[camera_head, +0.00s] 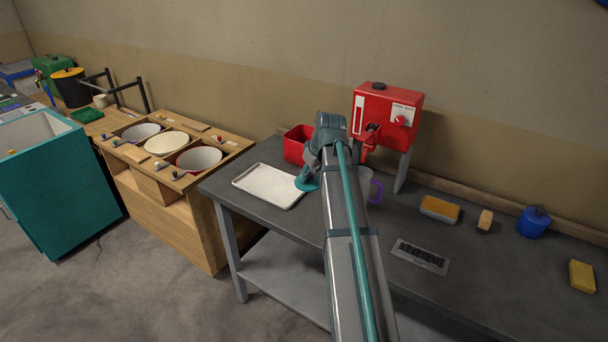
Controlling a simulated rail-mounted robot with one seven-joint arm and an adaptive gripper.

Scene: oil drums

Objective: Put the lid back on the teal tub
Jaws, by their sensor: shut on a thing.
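My gripper (308,177) points down over the bench, beside the right edge of the metal tray. It is shut on a small flat, round teal piece, which looks like the teal lid (304,186). The lid is partly covered by my gripper and arm. I cannot tell whether it touches the bench or something beneath it. I cannot make out a small teal tub; my arm hides part of the bench. A large teal open-topped box (62,200) with a pale inside stands at the far left.
The metal tray (268,186) is empty. A red bin (297,144) and red dispenser (387,110) stand behind my arm, with a purple-handled mug (375,190) to its right. Sponges (440,208) and a blue pot (534,222) are further right. A wooden counter (165,222) holds several round basins.

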